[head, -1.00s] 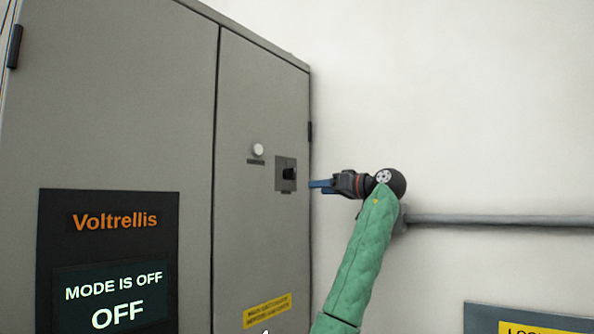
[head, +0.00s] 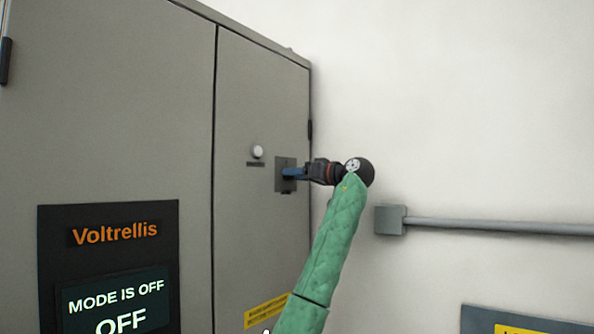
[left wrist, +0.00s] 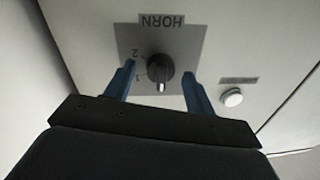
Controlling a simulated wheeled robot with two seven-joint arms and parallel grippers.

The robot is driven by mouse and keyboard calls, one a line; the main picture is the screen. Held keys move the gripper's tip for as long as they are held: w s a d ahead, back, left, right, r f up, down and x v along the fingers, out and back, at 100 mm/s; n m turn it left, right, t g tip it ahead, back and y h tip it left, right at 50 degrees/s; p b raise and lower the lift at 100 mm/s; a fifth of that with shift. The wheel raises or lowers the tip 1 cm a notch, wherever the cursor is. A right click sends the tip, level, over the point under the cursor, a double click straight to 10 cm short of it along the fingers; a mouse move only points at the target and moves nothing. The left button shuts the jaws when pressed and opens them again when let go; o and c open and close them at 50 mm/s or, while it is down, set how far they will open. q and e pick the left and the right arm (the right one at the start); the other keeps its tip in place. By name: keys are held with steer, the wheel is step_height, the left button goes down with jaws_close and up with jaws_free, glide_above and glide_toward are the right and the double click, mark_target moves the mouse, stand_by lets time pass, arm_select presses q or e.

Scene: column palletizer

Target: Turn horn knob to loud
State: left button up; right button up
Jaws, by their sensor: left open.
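The horn knob (left wrist: 159,70) is a black rotary knob on a grey plate (left wrist: 190,42) marked HORN, which appears upside down in the left wrist view. The marks 1 and 2 are on the left of the knob there. Its white pointer line faces the bottom of that view. My left gripper (head: 285,173) is at the plate in the head view, with its blue fingers open on either side of the knob. Whether either finger touches the knob cannot be told. In the head view the gripper hides the knob. My right gripper is not in view.
A round white button (head: 258,151) sits left of the plate on the grey cabinet (head: 250,90). A dark display panel (head: 108,210) reads MODE IS OFF. A grey conduit (head: 480,226) with a junction box runs along the wall to the right.

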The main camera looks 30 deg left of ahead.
arm_select(q)
steer(key=shift+a, duration=0.15)
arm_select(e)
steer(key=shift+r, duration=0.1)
arm_select(q)
steer(key=c, duration=1)
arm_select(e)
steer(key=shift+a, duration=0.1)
